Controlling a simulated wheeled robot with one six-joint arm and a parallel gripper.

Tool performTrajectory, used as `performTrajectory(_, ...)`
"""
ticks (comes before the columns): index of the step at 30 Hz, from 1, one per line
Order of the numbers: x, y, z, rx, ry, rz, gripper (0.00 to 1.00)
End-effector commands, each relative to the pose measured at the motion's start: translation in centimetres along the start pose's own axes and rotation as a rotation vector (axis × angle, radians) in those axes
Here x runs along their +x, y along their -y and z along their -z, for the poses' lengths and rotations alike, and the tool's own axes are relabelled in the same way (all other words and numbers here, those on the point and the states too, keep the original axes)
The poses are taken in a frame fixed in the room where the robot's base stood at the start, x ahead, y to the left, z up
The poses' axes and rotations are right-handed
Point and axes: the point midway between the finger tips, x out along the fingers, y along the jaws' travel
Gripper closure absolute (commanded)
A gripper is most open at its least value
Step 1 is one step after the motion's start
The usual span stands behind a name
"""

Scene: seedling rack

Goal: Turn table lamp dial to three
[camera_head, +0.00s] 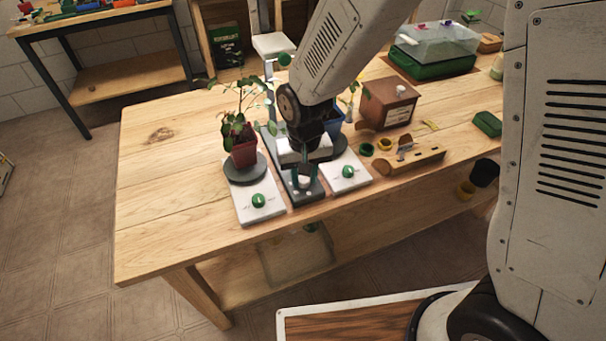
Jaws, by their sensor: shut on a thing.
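Three control boxes stand in a row at the front edge of the wooden table (170,180). The left white box (266,214) has a green dial (259,200), and the right white box (338,185) has another green dial (347,171). The middle box (308,198) is dark grey. My gripper (304,181) reaches down over it and is shut at its dial, which the fingers mostly hide. The dial markings are too small to read, so the setting of the middle dial cannot be told.
A plant in a red pot (242,150) stands on a dark round plate behind the left box. A blue pot (333,122) is partly hidden behind my arm. To the right are a wooden holder (412,160), a brown wooden box (389,103) and a clear-lidded green tray (432,67). The table's left side is clear.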

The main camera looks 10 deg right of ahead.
Motion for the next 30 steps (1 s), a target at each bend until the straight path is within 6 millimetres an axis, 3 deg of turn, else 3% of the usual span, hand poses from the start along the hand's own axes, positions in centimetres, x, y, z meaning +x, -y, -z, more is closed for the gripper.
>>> performTrajectory(1, 0.1, 0.0, -0.1, 0.0, 0.004, -0.001, 0.69)
performTrajectory(3, 0.1, 0.0, -0.1, 0.0, 0.004, -0.001, 0.5)
performTrajectory(14, -0.5, 0.0, 0.0, 0.0, -0.002, 0.001, 0.5)
performTrajectory(24, -6.0, 0.0, 0.0, 0.0, -0.003, 0.001, 0.5)
performTrajectory(30, -7.6, 0.0, -0.1, 0.0, 0.002, 0.0, 0.5)
